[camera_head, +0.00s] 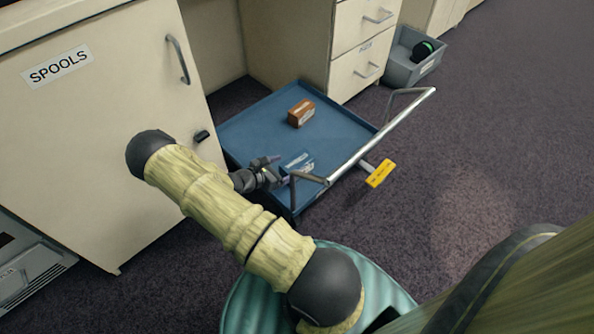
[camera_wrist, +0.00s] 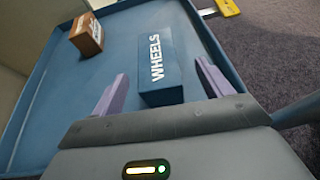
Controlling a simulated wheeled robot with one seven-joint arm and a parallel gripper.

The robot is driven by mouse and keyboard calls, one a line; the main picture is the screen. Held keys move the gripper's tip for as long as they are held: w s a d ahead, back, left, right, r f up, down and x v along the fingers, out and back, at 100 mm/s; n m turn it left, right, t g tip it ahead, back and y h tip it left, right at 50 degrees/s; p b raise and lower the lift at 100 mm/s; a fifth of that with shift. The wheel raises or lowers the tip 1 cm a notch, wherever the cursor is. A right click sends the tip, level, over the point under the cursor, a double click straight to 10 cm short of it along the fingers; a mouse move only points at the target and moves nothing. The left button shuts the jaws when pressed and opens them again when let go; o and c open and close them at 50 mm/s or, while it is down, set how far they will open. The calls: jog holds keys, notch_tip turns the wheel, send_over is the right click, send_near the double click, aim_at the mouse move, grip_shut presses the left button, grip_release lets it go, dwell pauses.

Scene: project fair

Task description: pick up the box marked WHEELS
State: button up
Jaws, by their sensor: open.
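The box marked WHEELS (camera_wrist: 157,72) is a dark blue block with white lettering, lying on the blue cart (camera_wrist: 118,62). In the head view the box (camera_head: 297,162) sits near the front edge of the cart, close to the handle. My gripper (camera_wrist: 160,88) is open, with its two purple fingers on either side of the near end of the box; I cannot tell whether they touch it. In the head view my gripper (camera_head: 276,170) is just left of the box, low over the cart.
A brown box (camera_head: 301,113) lies farther back on the cart. A SPOOLS cabinet (camera_head: 95,130) stands at left, drawers (camera_head: 355,50) behind. A grey bin (camera_head: 410,68) is on the carpet. Floor at right is clear.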

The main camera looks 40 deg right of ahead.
aim_at(294, 163)
dwell(0.3)
jog(key=b+x, duration=0.3)
jog(key=x, duration=0.1)
jog(key=shift+w+d+f+b, duration=0.1)
jog(key=shift+w+d+b, duration=0.1)
jog(key=shift+d+b, duration=0.15)
jog(key=shift+d, duration=0.25)
jog(key=c, duration=1.1)
jog(key=shift+c, duration=0.2)
jog(key=shift+r, duration=0.25)
notch_tip(294, 163, up, 10)
jog(key=p, duration=0.5)
jog(key=shift+p, duration=0.4)
